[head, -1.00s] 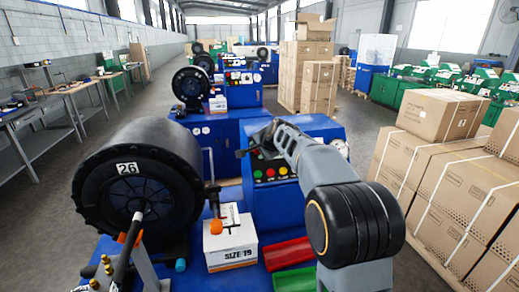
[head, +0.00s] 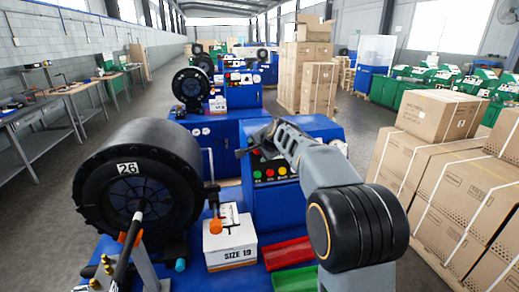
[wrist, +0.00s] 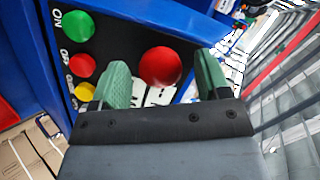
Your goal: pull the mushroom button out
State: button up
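The red mushroom button (wrist: 160,66) is round and stands out from a black control panel (wrist: 122,38) in the wrist view. My gripper (wrist: 162,72) is open, with one green finger pad on each side of the button. Gaps show between the button and both pads, so it is not gripped. Whether the pads reach past the button's head is hard to tell. In the head view my gripper (head: 254,141) is over the panel (head: 268,181) on the blue machine and partly hides it.
A green button (wrist: 77,26), a smaller red button (wrist: 83,67) and a yellow button (wrist: 85,91) line the panel's left side. In the head view, a black crimper head marked 26 (head: 128,178) and a SIZE 19 box (head: 231,246) stand left of my arm. Stacked cartons (head: 440,114) stand right.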

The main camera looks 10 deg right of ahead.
jog(key=b+v, duration=0.2)
jog(key=v, duration=1.1)
jog(key=shift+s+r+b, duration=0.25)
jog(key=shift+r+b, duration=0.05)
jog(key=shift+b, duration=0.1)
jog(key=s+f+n+g+h, duration=0.1)
jog(key=s+f+n+g, duration=0.45)
jog(key=f, duration=0.65)
jog(key=s+a+f+n, duration=0.1)
jog(key=s+f+n, duration=0.1)
jog(key=s, duration=0.4)
jog(key=s+f+n+h, duration=0.1)
jog(key=s+f+n, duration=0.1)
jog(key=s+f, duration=0.3)
jog(key=s+a+f+n, duration=0.1)
jog(key=s+f+n, duration=0.1)
jog(key=s, duration=0.6)
jog(key=shift+a+f, duration=0.3)
jog(key=shift+f, duration=0.45)
